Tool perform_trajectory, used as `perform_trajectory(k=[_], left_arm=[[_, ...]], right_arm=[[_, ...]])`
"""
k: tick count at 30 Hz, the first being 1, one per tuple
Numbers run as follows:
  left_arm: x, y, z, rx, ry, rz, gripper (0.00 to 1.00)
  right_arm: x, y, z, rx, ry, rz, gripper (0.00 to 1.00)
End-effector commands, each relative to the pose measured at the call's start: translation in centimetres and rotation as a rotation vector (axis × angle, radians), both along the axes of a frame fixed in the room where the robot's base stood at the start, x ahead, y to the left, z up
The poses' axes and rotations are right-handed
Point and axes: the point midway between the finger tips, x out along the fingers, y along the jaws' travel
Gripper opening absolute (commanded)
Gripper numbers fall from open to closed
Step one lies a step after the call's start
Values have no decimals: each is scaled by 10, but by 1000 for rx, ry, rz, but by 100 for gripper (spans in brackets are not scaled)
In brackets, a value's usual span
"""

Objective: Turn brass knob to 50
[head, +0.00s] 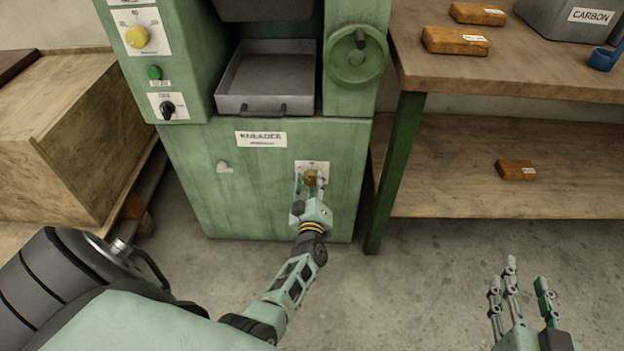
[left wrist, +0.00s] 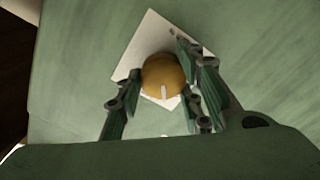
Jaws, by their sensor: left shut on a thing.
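The brass knob (head: 310,177) sits on a white dial plate (head: 312,165) low on the front of the green kneader (head: 225,185). My left gripper (head: 309,186) is shut on the knob, its fingers on either side of it. In the left wrist view the knob (left wrist: 163,76) is a round brass cap with a pale mark near its lower edge. The plate (left wrist: 150,38) appears tilted there, and its scale numbers cannot be read. My right gripper (head: 520,290) is open and empty over the floor at the lower right.
A yellow knob (head: 137,37), a green button (head: 154,73) and a black switch (head: 168,107) are on the upper left panel. A handwheel (head: 355,58) and a grey tray (head: 266,80) are above. A wooden bench (head: 500,70) with orange blocks stands right. Floor in front is clear.

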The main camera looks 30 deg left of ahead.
Motion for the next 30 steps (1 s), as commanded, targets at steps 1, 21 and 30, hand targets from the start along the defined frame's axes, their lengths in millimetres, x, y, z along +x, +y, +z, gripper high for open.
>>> perform_trajectory(k=[1, 21, 30], left_arm=[[3, -1, 6, 42, 16, -1, 8], [4, -3, 2, 482, 286, -4, 8], [4, -4, 1, 548, 328, -5, 8]], right_arm=[[-3, -2, -7, -12, 45, -3, 40], [-42, -21, -73, -94, 394, -27, 40], [-47, -23, -79, -102, 431, -30, 40]])
